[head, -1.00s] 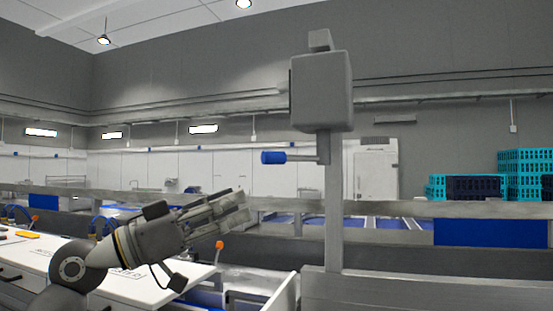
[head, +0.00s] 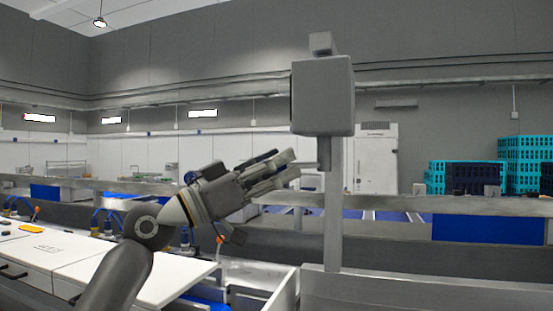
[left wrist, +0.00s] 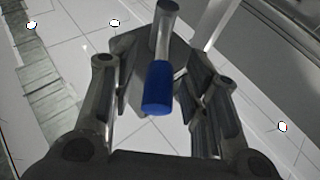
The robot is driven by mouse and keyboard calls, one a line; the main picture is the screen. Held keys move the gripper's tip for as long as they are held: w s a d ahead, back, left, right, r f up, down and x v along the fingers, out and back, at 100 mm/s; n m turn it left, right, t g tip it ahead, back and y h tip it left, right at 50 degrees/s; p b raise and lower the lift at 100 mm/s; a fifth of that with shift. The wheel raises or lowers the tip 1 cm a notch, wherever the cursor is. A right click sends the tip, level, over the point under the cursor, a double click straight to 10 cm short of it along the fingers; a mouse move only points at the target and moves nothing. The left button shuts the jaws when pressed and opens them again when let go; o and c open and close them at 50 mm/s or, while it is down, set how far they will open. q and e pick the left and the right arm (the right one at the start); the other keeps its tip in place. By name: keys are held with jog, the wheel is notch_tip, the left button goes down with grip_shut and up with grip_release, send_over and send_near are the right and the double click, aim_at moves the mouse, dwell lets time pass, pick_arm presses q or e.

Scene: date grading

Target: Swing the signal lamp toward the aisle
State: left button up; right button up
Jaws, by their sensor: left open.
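The signal lamp is a grey box (head: 322,95) on an upright grey post (head: 333,220), with a smaller block on top. A short stub (head: 323,152) hangs under the box. Its blue handle (left wrist: 158,88) shows in the left wrist view, on a grey rod, between the spread fingers of my left gripper. In the head view that handle is hidden by the gripper. My left gripper (head: 287,167) is open, just left of the post and below the box. I cannot tell whether a finger touches the handle. My right gripper is not in view.
A grey rail (head: 485,205) and a low grey wall (head: 430,285) run beside the post. White counters (head: 130,270) lie at the lower left. Stacked teal crates (head: 525,165) stand at the far right. A white door (head: 376,165) is behind.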

pick_arm(q)
grip_shut()
dwell(0.3)
dwell(0.3)
